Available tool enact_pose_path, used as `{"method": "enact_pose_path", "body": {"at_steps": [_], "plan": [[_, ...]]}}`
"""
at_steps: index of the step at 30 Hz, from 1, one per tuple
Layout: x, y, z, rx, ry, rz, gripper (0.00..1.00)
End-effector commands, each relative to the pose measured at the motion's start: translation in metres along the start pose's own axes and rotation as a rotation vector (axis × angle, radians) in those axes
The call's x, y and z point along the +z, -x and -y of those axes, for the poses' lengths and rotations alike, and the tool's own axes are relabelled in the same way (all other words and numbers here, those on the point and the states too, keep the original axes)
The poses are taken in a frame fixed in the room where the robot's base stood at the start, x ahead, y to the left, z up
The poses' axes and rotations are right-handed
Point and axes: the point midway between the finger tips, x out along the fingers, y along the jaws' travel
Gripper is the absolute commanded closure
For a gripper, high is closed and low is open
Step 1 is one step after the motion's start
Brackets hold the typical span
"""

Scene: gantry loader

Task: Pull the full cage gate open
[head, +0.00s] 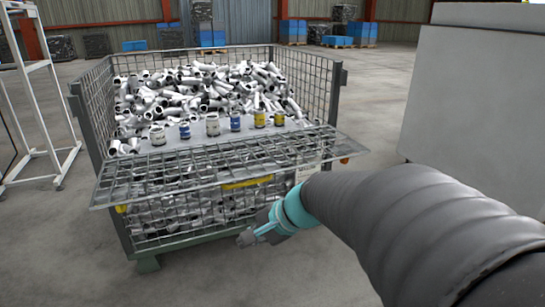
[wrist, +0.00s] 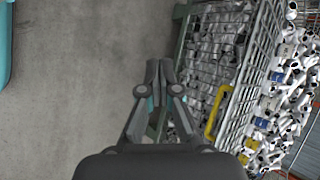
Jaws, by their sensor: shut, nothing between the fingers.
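The mesh cage (head: 75,108) stands in front of me, full of white and grey pipe fittings (head: 205,85). Its gate, a wire mesh panel (head: 150,172), leans outward at the front, nearly flat, above the lower front mesh. A yellow handle (head: 247,183) is on the gate's front edge; it also shows in the wrist view (wrist: 217,112). My gripper (head: 247,238) is below and in front of the handle, apart from it, beside the lower front. In the wrist view my gripper (wrist: 159,72) is shut and empty, left of the handle.
Several small jars (head: 212,124) stand on a grey sheet behind the gate. A white frame rack (head: 45,110) is at left and a large grey box (head: 470,100) at right. Blue crates (head: 293,30) are far back. The floor before the cage is clear.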

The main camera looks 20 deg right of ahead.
Motion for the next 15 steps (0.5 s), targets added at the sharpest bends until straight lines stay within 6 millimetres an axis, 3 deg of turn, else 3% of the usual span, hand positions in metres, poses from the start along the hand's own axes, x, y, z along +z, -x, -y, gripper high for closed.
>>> {"method": "enact_pose_path", "body": {"at_steps": [3,7,11,15], "plan": [[-0.049,0.001,0.03,-0.134,-0.316,0.016,1.0],[-0.115,0.005,0.051,-0.3,-0.657,0.022,1.0],[-0.191,0.017,0.053,-0.481,-0.989,0.015,1.0],[-0.267,0.034,0.038,-0.667,-1.287,0.0,1.0]]}}
